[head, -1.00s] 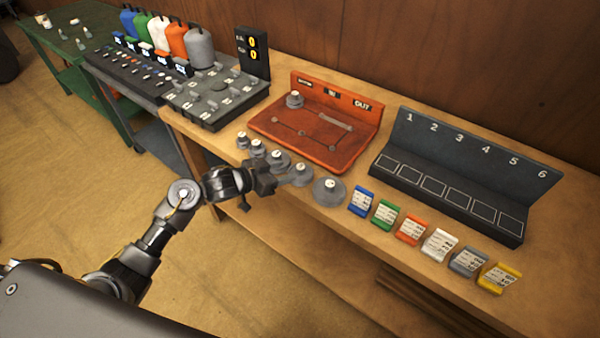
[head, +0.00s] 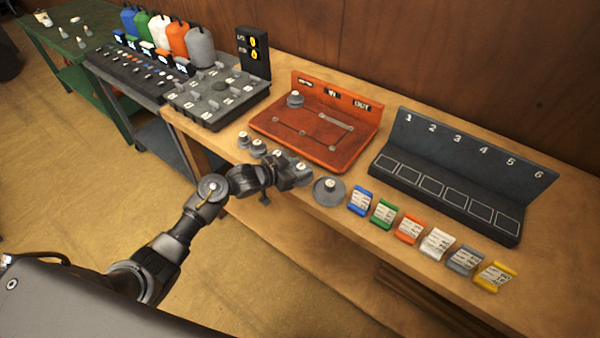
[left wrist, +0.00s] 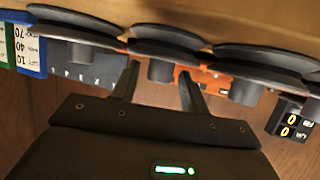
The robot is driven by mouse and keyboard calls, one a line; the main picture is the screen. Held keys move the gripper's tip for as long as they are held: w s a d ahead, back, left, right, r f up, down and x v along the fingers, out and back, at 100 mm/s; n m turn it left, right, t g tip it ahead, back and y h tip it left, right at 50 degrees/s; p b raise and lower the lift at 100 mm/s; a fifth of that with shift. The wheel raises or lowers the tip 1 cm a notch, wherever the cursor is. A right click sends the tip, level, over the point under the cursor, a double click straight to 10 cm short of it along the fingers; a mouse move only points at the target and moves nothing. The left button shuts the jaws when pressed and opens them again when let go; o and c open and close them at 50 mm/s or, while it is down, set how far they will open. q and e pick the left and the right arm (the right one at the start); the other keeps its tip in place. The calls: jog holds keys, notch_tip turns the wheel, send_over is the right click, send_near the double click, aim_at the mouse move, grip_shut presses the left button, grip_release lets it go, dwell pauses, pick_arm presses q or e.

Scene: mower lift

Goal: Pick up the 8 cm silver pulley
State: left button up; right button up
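A row of grey, silver-looking pulleys of different sizes stands along the bench's front edge; their size markings are too small to read, so I cannot tell which is 8 cm. The largest (head: 328,191) is at the right end, with two small ones (head: 243,140) (head: 258,148) at the left. My left gripper (head: 302,178) is at the fourth pulley from the left, partly covering it. In the left wrist view, upside down, the left gripper (left wrist: 157,88) is open, with that pulley's hub (left wrist: 160,70) between its fingers. Contact is unclear. My right gripper is not in view.
A red board (head: 310,125) with one pulley on it stands behind the row. Coloured cards (head: 385,213) line the bench front to the right. A dark numbered rack (head: 455,180) stands behind them. A grey panel (head: 212,98) is at left.

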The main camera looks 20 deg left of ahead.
pick_arm(q)
jog(key=c, duration=0.9)
